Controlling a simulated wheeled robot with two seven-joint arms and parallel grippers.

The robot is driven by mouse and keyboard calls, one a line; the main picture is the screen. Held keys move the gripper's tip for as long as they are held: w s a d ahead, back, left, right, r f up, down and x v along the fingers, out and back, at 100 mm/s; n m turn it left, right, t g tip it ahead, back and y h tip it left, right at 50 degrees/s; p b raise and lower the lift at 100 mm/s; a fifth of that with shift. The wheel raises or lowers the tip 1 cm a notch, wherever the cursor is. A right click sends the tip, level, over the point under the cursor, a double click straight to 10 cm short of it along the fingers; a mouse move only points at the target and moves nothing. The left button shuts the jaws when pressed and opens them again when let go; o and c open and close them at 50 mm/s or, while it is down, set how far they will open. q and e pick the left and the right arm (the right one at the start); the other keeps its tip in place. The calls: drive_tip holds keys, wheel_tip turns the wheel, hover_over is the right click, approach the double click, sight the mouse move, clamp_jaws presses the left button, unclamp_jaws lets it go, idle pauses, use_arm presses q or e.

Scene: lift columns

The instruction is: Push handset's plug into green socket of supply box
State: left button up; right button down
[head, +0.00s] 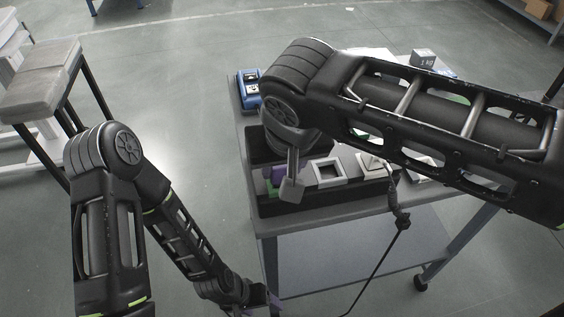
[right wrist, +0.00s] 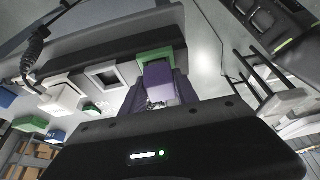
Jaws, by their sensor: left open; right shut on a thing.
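In the right wrist view the block's far end is at the green socket (right wrist: 154,54). I cannot tell how deep it sits. In the head view the green socket (head: 269,188) shows as a small patch at the left end of the dark supply box (head: 318,202), with my right gripper (head: 279,176) just above it. My left gripper (head: 262,300) is low, in front of the table, open and away from the box. I cannot make out the handset for certain.
A black cable (head: 402,222) hangs over the front edge. A blue device (head: 249,90) and a grey weight block (head: 423,57) stand farther back. Floor beside the table is clear.

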drive_tip(key=shift+f, duration=0.25)
drive_tip(key=c, duration=0.9)
unclamp_jaws()
drive_tip(key=shift+o, duration=0.5)
drive_tip(key=shift+o, duration=0.7)
drive_tip(key=shift+r, duration=0.15)
drive_tip(key=shift+r+p, duration=2.6)
drive_tip(key=shift+r, duration=0.8)
